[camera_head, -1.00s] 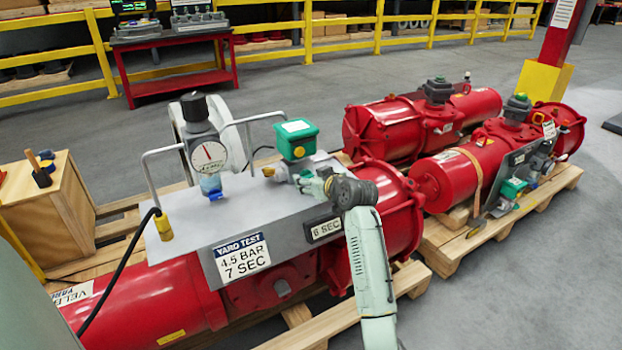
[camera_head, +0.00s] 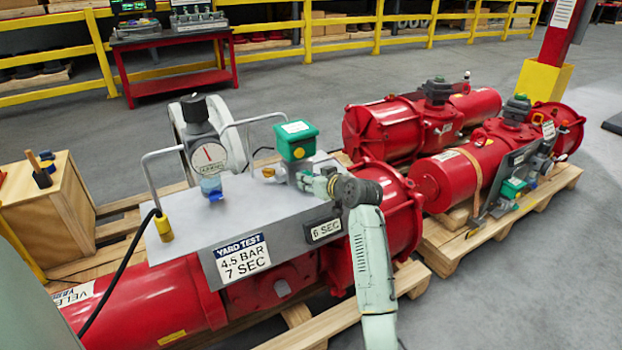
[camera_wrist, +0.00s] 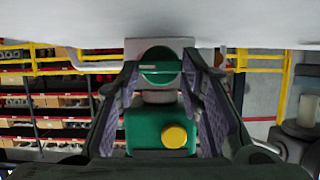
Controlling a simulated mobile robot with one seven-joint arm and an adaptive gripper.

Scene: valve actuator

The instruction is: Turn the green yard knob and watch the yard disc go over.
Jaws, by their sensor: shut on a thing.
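The green knob (camera_wrist: 160,67) is round, with a raised bar lying level across its face and a pale mark on the bar. My gripper (camera_wrist: 161,75) is shut on it, one finger at each side. In the head view my gripper (camera_head: 314,183) reaches in from the right, at the grey valve block (camera_head: 306,164), and hides the knob. A green box with a yellow cap (camera_head: 296,141) stands on this block; in the wrist view the box (camera_wrist: 143,130) shows below the knob. I cannot tell which part is the yard disc.
The grey panel (camera_head: 192,225) with the "YARD TEST 4.5 BAR 7 SEC" label sits on a red actuator (camera_head: 140,312). A dial gauge (camera_head: 208,156) and metal hoop handles rise from it. More red actuators (camera_head: 440,180) lie on pallets at right. A wooden box (camera_head: 45,215) stands at left.

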